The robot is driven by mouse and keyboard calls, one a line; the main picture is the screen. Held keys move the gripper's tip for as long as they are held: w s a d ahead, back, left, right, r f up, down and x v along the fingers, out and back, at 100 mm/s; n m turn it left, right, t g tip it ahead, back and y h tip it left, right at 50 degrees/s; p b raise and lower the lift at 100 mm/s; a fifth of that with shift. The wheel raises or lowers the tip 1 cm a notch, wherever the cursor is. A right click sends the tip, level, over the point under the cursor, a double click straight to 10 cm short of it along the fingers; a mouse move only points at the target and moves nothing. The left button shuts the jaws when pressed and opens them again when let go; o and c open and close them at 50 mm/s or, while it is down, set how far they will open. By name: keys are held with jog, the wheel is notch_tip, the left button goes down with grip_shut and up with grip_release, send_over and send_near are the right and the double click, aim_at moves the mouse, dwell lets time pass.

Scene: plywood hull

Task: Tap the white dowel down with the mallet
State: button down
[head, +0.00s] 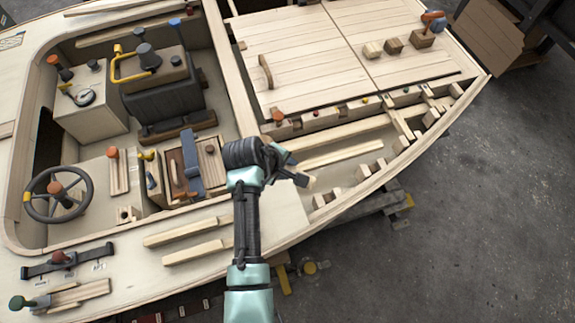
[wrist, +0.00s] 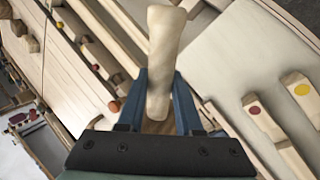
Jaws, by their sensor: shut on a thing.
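My gripper (head: 296,170) is over the right part of the deck in the head view. In the wrist view its two blue fingers (wrist: 160,88) are shut on a pale wooden handle (wrist: 164,40), which flares at its far end. It looks like the mallet's handle, but I cannot make out a mallet head. In the head view only a small pale end (head: 311,183) of it shows beyond the fingers. I cannot pick out the white dowel for sure. Wooden pieces with a red dot (wrist: 254,110) and a yellow dot (wrist: 302,90) lie right of the gripper in the wrist view.
A row of small blocks with coloured ends (head: 318,114) runs along the planked deck (head: 310,50). Loose wooden strips (head: 195,252) lie on the near deck.

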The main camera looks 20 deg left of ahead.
aim_at(310, 188)
notch_tip(310, 188, down, 4)
jog(key=b, duration=0.2)
jog(key=shift+f+b, duration=0.15)
jog(key=shift+b, duration=0.15)
notch_tip(310, 188, up, 5)
jog(key=p, duration=0.5)
jog(key=shift+f, duration=0.1)
jog(key=s+d+r+m, duration=0.1)
jog(key=m, duration=0.1)
jog(key=s+d+r+m+g+h, duration=0.1)
jog(key=s+d+m, duration=0.1)
jog(key=s+d+m+g+h, duration=0.1)
jog(key=d+m, duration=0.1)
jog(key=shift+s+d+r+m, duration=0.15)
jog(key=shift+d+r+m, duration=0.15)
jog(key=shift+r, duration=0.1)
jog(key=s+d+r+m+g, duration=0.3)
jog(key=s+d+m, duration=0.1)
jog(key=s+m, duration=0.2)
jog(key=shift+r+m+h, duration=0.35)
jog(key=shift+m+h, duration=0.05)
jog(key=shift+m, duration=0.2)
